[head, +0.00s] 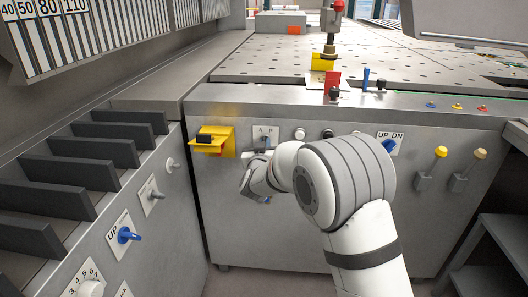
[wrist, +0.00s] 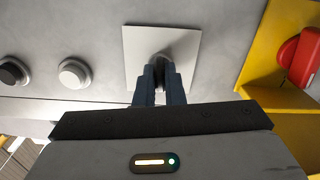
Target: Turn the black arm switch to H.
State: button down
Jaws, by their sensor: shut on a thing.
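The switch plate marked A and H (head: 265,131) is on the front panel, just right of a yellow bracket. In the wrist view it is the pale square plate (wrist: 138,48), with its letters not visible. The black arm switch (wrist: 161,59) shows only as a dark bit between my fingertips. My gripper (wrist: 160,76) is shut on it, with both fingers reaching to the plate. In the head view my wrist covers the lower part of the plate and the switch, so which way its lever points cannot be told.
The yellow bracket (head: 226,148) stands out close beside the plate; the wrist view shows a red knob (wrist: 303,60) by it. A white knob (head: 300,133) and a blue UP/DN switch (head: 389,145) sit to the right. A side panel with black dividers (head: 100,150) closes off the left.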

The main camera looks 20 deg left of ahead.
jog(key=m+b, duration=0.3)
jog(key=m, duration=0.1)
jog(key=shift+f+b, duration=0.15)
jog(key=shift+b, duration=0.25)
jog(key=shift+m+b, duration=1.2)
jog(key=shift+m, duration=0.6)
jog(key=shift+r, duration=0.2)
jog(key=c, duration=1.5)
grip_release()
jog(key=p+v, duration=0.1)
jog(key=v, duration=0.6)
jog(key=shift+s, duration=0.4)
